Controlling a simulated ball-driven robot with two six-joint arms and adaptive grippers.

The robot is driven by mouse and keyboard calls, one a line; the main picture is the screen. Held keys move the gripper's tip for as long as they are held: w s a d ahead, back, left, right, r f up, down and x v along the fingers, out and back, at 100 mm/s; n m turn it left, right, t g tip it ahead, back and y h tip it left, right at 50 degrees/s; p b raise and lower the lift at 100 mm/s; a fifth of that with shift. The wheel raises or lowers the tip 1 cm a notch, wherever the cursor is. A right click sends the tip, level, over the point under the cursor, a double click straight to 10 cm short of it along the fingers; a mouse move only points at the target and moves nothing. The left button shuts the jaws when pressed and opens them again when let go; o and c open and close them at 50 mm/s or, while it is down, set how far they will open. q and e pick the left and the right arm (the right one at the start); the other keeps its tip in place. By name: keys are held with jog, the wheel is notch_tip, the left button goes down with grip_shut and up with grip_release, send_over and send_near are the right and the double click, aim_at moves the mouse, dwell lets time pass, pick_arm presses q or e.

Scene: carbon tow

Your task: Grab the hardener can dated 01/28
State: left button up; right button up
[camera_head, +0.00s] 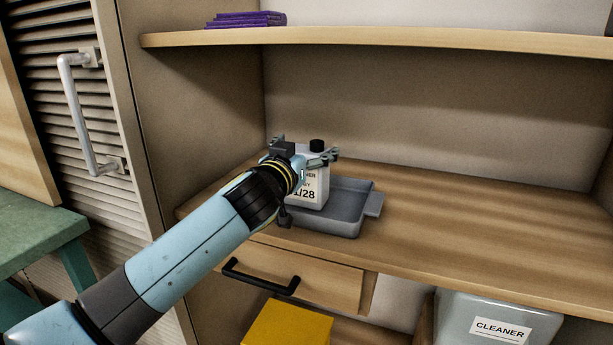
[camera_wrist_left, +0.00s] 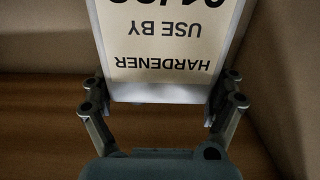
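The hardener can (camera_head: 309,187) is a white, squarish can with a black cap (camera_head: 317,145). It stands upright in a shallow grey tray (camera_head: 350,213) on the wooden shelf. Its label, partly covered by my arm, shows "1/28" at the bottom. My left gripper (camera_head: 307,153) is at the can's upper part, its fingers spread wide. In the left wrist view the label (camera_wrist_left: 160,62) is upside down, reading "HARDENER" and "USE BY", with the date cut off. The fingers (camera_wrist_left: 163,95) flank the can; I cannot tell whether they touch it. My right gripper is out of view.
Purple items (camera_head: 245,19) lie on the upper shelf (camera_head: 400,38) above. The wooden shelf (camera_head: 480,228) is clear to the right of the tray. Below are a drawer with a black handle (camera_head: 260,278), a yellow box (camera_head: 288,325) and a cleaner container (camera_head: 497,318).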

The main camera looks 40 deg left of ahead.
pick_arm(q)
jog(key=c, duration=0.7)
jog(key=shift+c, duration=0.5)
jog(key=shift+r, duration=0.15)
